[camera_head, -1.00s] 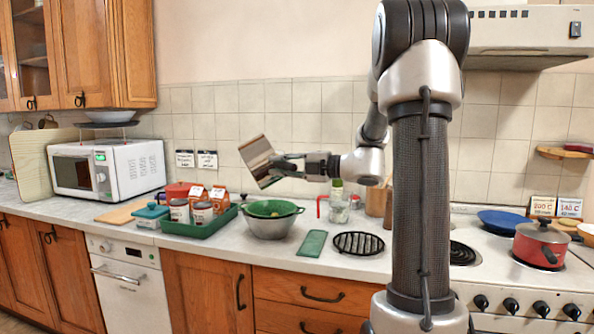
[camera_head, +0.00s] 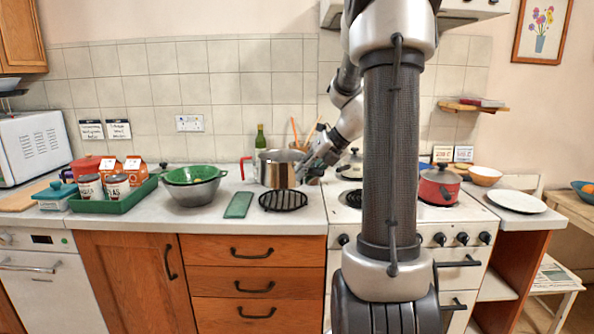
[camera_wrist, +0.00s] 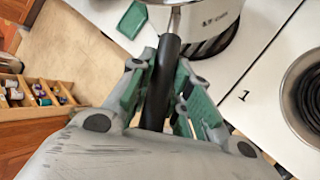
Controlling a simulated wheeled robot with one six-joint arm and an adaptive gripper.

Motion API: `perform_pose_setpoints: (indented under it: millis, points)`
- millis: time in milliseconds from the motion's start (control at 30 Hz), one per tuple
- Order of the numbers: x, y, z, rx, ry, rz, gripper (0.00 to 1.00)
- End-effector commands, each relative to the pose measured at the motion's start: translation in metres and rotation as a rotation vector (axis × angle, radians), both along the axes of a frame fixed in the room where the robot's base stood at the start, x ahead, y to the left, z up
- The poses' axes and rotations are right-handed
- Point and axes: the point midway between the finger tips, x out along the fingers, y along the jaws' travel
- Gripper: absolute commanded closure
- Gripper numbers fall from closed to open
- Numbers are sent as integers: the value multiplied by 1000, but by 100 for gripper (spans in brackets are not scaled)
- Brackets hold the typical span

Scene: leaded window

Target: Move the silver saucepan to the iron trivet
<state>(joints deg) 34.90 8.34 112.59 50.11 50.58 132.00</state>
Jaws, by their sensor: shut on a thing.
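The silver saucepan (camera_head: 279,172) is upright just over the back part of the black iron trivet (camera_head: 283,201) in the head view. In the wrist view the saucepan (camera_wrist: 215,18) is at the top, with the black trivet bars (camera_wrist: 213,44) showing under its rim. I cannot tell whether its base touches the trivet. My gripper (camera_head: 312,168) is to the right of the pan. In the wrist view my gripper (camera_wrist: 168,80) is shut on the pan's black handle (camera_wrist: 163,72).
A green pad (camera_head: 238,204) and a grey bowl with a green colander (camera_head: 192,186) lie left of the trivet. A green bottle (camera_head: 260,138) stands behind the pan. The stove with a red pot (camera_head: 439,187) is to the right. The counter front near the trivet is clear.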

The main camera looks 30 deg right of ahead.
Motion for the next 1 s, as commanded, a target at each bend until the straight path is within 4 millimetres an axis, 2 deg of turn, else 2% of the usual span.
perform_pose_setpoints:
  millis: [600,1000]
  points:
    - [1,0,-51,-10,0,-1,100]
    - [0,0,-57,-12,-1,-1,100]
